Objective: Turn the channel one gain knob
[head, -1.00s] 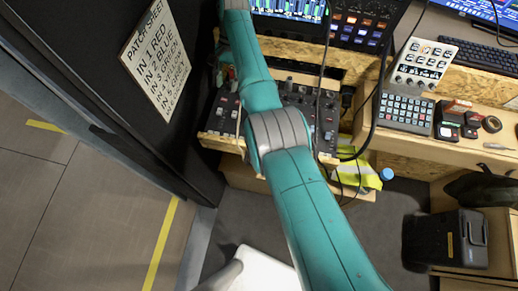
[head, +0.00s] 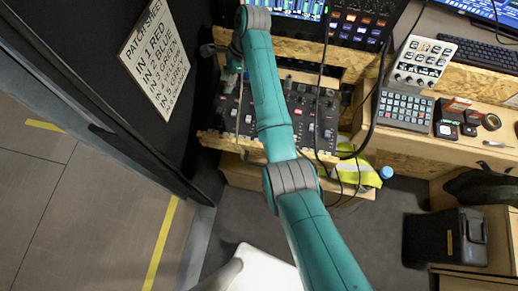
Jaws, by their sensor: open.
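A dark mixer panel (head: 300,113) with rows of small knobs and faders sits in a wooden shelf at the upper middle of the head view. The channel one gain knob cannot be told apart from the other small knobs, and my arm covers part of the panel. My arm reaches up across the panel and bends down at its upper left. My gripper (head: 229,84) is small and dark there, over the panel's upper left corner. It is open, with nothing seen in it. Whether it touches a knob cannot be told.
A black wall with a patch sheet (head: 155,57) stands close on the left. Black cables (head: 322,100) hang across the panel's right side. A lit button panel (head: 360,25) and a screen (head: 290,8) are above.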

